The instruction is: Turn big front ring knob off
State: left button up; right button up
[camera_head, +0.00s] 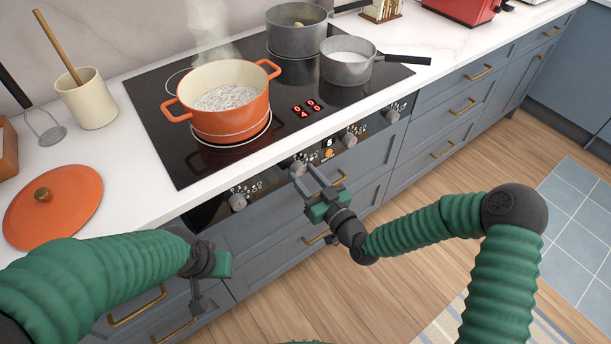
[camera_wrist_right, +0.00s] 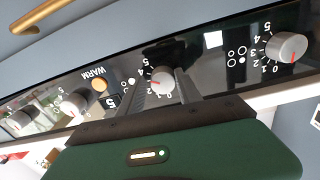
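A row of grey knobs runs along the black front panel under the hob. My right gripper (camera_head: 305,176) is at the second knob from the left (camera_head: 298,168). In the right wrist view, that knob (camera_wrist_right: 161,83) lies between the two spread fingers (camera_wrist_right: 160,92); I cannot tell whether they touch it. Its red mark points left, towards the middle numbers. The neighbouring knob (camera_wrist_right: 287,47), leftmost in the head view (camera_head: 237,202), has its red mark near 0. An orange pot (camera_head: 225,100) steams on the front left of the hob. My left gripper (camera_head: 200,298) hangs before the drawers, its opening unclear.
Two grey pans (camera_head: 347,65) (camera_head: 297,32) stand at the right of the hob (camera_head: 150,115). An orange lid (camera_head: 52,208) and cream crock (camera_head: 88,100) are on the left counter. An orange WARM button (camera_wrist_right: 99,84) sits beside the knob. The floor ahead is clear.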

jog(key=shift+d, duration=0.1)
jog(key=shift+c, duration=1.1)
jog(key=shift+a+r, duration=0.1)
jog(key=shift+a, duration=0.2)
grip_shut()
jog(key=shift+d, duration=0.15)
